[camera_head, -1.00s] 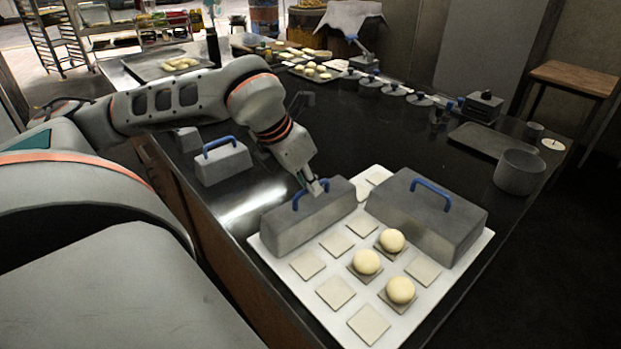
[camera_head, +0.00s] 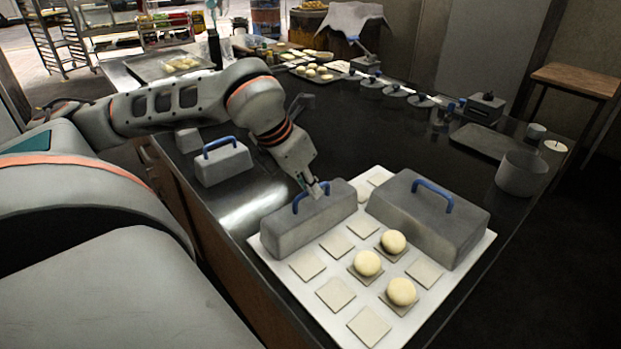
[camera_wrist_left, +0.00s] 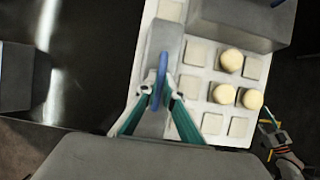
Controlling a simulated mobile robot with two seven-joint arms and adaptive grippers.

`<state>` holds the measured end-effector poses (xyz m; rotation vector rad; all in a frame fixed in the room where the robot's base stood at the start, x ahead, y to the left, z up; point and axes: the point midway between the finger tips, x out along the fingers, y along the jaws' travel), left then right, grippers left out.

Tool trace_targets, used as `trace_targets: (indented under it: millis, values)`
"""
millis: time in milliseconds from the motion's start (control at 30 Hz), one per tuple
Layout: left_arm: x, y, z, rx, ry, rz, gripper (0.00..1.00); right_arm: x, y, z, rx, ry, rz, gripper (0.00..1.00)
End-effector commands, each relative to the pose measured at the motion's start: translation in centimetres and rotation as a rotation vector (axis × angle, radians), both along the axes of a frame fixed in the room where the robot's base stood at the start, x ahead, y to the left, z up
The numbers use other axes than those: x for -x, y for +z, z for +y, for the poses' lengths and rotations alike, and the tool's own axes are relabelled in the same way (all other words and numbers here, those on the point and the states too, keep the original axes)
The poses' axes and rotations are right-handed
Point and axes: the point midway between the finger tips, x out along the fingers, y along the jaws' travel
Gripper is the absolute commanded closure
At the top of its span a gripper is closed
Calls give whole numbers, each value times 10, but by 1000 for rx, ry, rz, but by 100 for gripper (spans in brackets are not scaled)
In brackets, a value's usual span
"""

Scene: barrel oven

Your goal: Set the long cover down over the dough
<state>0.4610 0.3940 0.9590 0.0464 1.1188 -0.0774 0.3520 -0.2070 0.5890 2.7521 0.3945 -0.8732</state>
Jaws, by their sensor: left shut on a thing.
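The long cover (camera_head: 311,219) is a narrow grey box lid with a blue handle (camera_head: 309,192). It is over the left edge of the white board (camera_head: 306,307); I cannot tell whether it touches the board. My left gripper (camera_head: 318,190) is shut on its handle, also seen in the left wrist view (camera_wrist_left: 158,92). Whatever is under the cover is hidden. Three pale dough balls (camera_head: 367,263) lie uncovered on square tiles right of the cover. My right gripper (camera_wrist_left: 272,135) shows small at the right edge of the left wrist view, its jaws unclear.
A wider grey cover (camera_head: 425,222) with a blue handle stands on the board's back right. A smaller grey cover (camera_head: 223,165) stands on the dark counter to the left. A grey pot (camera_head: 521,174) and a flat tray (camera_head: 487,142) are at the right. Several bare tiles lie in front.

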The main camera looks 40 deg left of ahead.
Motion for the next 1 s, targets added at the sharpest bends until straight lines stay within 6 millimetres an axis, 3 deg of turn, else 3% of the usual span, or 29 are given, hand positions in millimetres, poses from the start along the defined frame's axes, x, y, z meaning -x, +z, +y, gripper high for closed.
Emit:
trace_targets:
  millis: [300, 400, 767, 1000]
  values:
    - [0, -2, 0, 0, 0, -1, 100, -6, -1, -2, 2, -2, -7, 60]
    - [0, -2, 0, 0, 0, -2, 73, -6, 0, -2, 3, -2, -9, 60]
    - [1, -1, 0, 0, 0, 0, 73, 3, -4, -2, 4, 2, 5, 60]
    - [12, 25, 2, -3, 0, -5, 73, 1, -3, -1, 3, 1, 2, 60]
